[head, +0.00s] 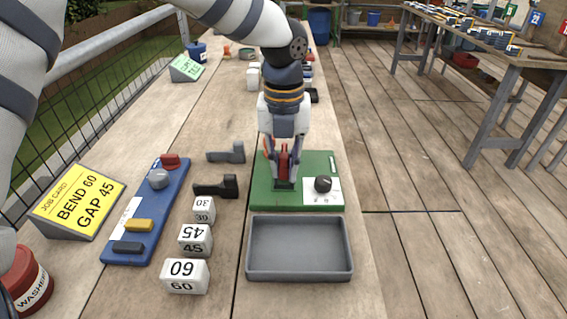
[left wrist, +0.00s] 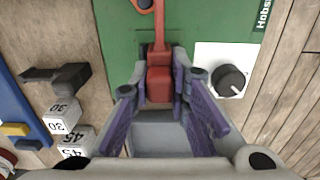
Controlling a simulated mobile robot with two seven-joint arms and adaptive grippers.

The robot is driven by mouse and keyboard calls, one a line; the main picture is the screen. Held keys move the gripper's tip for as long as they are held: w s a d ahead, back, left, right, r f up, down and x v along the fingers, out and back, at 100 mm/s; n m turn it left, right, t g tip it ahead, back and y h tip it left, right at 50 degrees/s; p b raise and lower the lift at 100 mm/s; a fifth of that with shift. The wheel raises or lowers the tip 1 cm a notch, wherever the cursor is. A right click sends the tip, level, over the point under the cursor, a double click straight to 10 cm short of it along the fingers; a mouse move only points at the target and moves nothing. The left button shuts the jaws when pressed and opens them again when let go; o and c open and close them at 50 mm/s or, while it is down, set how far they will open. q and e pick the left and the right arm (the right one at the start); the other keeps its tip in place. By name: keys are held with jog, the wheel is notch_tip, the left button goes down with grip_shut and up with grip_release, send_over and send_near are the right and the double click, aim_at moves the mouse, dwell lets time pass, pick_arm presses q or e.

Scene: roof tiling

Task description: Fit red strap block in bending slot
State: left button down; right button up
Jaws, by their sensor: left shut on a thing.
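My left gripper (head: 284,182) points down over the green board (head: 325,165). Its fingers are shut on a red block-shaped piece (left wrist: 159,85). A narrow red bar runs from this piece toward the top of the left wrist view, near a red part with a dark hole (left wrist: 143,4). I cannot tell whether the held piece is loose or part of the board's fixture. The bending slot is hidden by the fingers. My right gripper is not in view.
The board carries a black knob (head: 323,184) on a white plate. A grey tray (head: 252,250) stands in front of it. Numbered white blocks (head: 186,276) and dark angled pieces (head: 216,187) lie to the left. A yellow job card (head: 78,201) reads BEND 60, GAP 45.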

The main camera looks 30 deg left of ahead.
pick_arm(q)
jog(key=shift+s+f, duration=0.15)
jog(key=shift+f, duration=0.6)
dwell(0.7)
jog(key=c, duration=1.5)
grip_release()
jog(key=shift+f, duration=0.1)
jog(key=shift+o, duration=0.2)
jog(key=shift+r+p, duration=0.5)
jog(key=shift+r, duration=3.3)
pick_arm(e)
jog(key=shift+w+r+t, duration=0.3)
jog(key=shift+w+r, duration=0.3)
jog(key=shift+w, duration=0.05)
pick_arm(q)
jog(key=shift+f, duration=0.1)
